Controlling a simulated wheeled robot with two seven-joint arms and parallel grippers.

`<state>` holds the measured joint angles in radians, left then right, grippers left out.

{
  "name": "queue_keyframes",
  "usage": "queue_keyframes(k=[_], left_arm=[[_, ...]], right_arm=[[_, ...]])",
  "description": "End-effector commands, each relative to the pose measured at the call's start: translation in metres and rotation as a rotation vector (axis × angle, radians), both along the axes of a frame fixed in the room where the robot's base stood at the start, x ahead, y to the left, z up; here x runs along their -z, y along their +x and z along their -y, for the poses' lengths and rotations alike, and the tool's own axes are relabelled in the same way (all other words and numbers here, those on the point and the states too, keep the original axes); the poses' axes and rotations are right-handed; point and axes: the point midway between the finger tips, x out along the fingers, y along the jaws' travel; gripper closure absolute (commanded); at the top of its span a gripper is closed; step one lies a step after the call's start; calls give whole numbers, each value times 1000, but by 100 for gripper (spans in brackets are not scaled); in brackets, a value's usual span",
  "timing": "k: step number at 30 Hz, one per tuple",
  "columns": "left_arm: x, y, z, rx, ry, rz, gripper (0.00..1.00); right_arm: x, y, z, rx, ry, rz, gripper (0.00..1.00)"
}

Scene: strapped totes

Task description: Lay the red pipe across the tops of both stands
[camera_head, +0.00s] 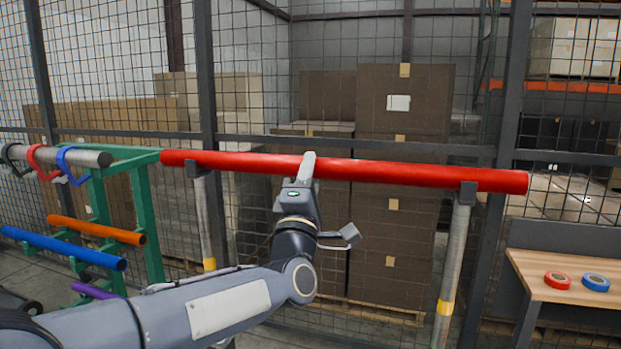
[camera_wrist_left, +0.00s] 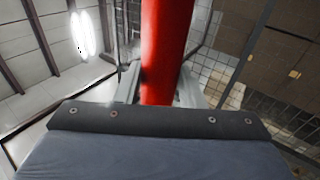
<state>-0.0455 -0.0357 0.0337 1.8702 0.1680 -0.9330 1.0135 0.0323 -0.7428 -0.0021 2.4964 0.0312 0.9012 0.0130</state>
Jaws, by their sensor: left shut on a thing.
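The long red pipe (camera_head: 420,174) lies level across the head view. Its left part is at the left stand (camera_head: 204,215) and its right part is at the right stand (camera_head: 453,265). Both stands are grey posts with dark top brackets and a yellow band. The pipe appears to sit in both brackets; exact contact is hard to tell. My left gripper (camera_head: 307,166) is shut on the pipe between the stands, nearer its middle. The left wrist view shows the red pipe (camera_wrist_left: 165,50) running between the fingers (camera_wrist_left: 160,88). My right gripper is not in view.
A green rack (camera_head: 150,225) at left holds orange (camera_head: 95,230), blue (camera_head: 62,247) and purple pipes. A grey pipe (camera_head: 90,157) there carries coloured hooks. A wooden bench (camera_head: 560,270) at right holds red and blue tape rolls. A mesh fence with cardboard boxes (camera_head: 400,110) stands behind.

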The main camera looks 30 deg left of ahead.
Motion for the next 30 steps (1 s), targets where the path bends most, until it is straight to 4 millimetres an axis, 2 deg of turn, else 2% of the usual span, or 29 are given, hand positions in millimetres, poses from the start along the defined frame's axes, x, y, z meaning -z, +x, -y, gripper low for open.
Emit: queue_keyframes(k=[13, 14, 18, 19, 26, 30], left_arm=[[1, -1, 0, -1, 0, 5, 100], [1, -1, 0, -1, 0, 5, 61], [2, -1, 0, 0, 1, 4, 43], [2, -1, 0, 0, 1, 4, 39], [5, 0, 0, 0, 0, -3, 39], [10, -7, 2, 0, 0, -1, 39]], right_arm=[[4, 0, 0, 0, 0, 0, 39], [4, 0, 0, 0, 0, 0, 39], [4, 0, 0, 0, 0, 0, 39], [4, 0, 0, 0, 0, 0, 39], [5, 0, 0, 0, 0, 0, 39], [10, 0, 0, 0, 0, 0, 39]])
